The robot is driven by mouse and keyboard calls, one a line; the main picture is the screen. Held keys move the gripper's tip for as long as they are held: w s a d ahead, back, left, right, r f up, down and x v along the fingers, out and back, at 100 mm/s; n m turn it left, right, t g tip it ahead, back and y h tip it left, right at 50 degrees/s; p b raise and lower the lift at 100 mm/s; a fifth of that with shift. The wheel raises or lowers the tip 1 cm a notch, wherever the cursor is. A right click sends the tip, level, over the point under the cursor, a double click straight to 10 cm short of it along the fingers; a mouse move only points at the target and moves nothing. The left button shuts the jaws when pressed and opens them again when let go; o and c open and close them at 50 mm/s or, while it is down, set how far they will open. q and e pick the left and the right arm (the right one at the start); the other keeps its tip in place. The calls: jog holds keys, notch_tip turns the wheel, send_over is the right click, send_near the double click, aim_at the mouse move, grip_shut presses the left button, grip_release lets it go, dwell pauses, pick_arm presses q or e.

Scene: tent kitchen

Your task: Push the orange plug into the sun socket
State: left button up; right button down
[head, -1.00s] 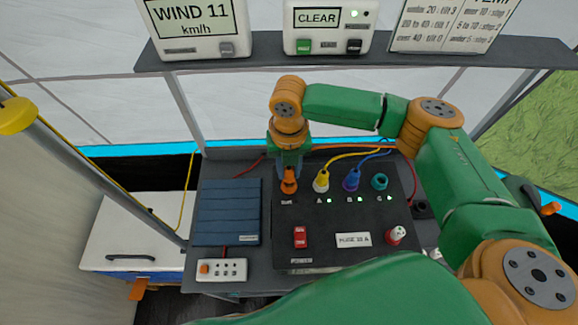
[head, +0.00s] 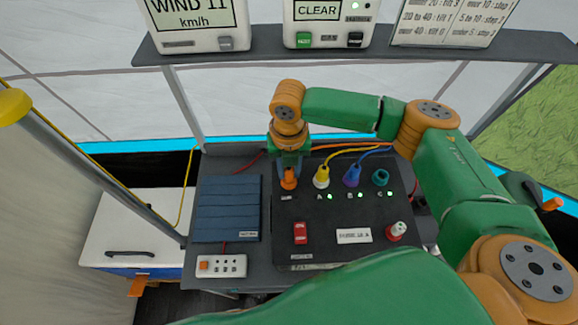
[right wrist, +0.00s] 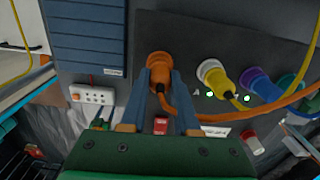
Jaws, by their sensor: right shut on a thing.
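The orange plug (head: 289,181) is at the left end of the socket row on the dark panel (head: 330,215). It stands at the sun socket, whose small label shows just below it in the head view. The plug covers the socket, and I cannot tell how deep it sits. My right gripper (head: 289,171) reaches down from above and is shut on the plug. In the right wrist view the plug (right wrist: 158,68) is between the two blue-grey fingertips (right wrist: 160,78), with its orange cable (right wrist: 240,115) running off to the right. My left gripper is not in view.
A red switch (head: 300,233) and red-white knob (head: 396,231) are below. A blue ribbed panel (head: 226,209) and power strip (head: 221,266) lie left.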

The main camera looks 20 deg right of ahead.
jog(key=shift+f, duration=0.1)
jog(key=c, duration=0.6)
grip_release()
jog(key=shift+o, duration=0.2)
